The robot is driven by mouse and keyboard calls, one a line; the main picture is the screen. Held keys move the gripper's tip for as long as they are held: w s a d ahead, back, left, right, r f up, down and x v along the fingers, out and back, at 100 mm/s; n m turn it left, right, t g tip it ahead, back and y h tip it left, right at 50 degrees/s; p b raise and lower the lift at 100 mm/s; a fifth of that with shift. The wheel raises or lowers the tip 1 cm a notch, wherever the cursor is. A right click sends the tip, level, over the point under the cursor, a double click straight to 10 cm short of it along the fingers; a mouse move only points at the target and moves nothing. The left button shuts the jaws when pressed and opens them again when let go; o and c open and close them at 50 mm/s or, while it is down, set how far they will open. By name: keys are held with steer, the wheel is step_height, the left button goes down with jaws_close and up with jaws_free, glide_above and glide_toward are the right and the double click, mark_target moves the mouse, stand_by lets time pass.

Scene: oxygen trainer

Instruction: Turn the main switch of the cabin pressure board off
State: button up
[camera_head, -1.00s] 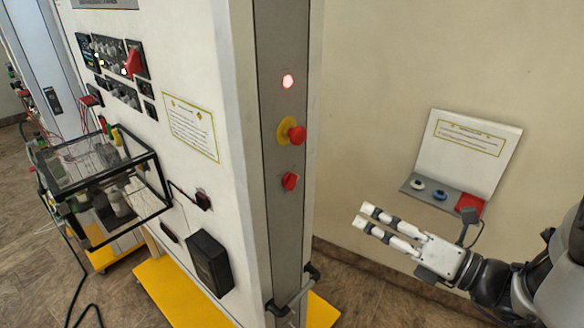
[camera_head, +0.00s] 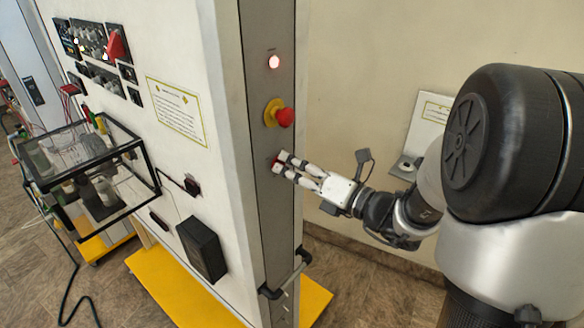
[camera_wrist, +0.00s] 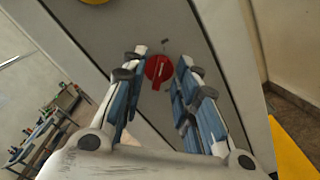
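The main switch is a red rotary knob on the grey end strip of the board (camera_head: 258,205). In the wrist view the red knob (camera_wrist: 158,69) sits between and just beyond my fingertips, its grip ridge close to upright in that picture. My gripper (camera_head: 281,163) is at the knob in the head view and mostly covers it. In the wrist view my gripper (camera_wrist: 160,72) is open, with a finger on each side of the knob and gaps visible. I cannot tell whether the fingertips touch the panel.
Above the knob are a red emergency button (camera_head: 285,117) on a yellow disc and a lit lamp (camera_head: 274,62). Below is a black handle (camera_head: 287,277). A glass-sided box (camera_head: 95,180) juts from the board's front. A small white stand (camera_head: 425,120) is on the wall behind my arm.

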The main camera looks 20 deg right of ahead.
steer(key=shift+w+a, duration=0.1)
steer(key=shift+w, duration=0.05)
steer(key=shift+c, duration=0.2)
jaws_close()
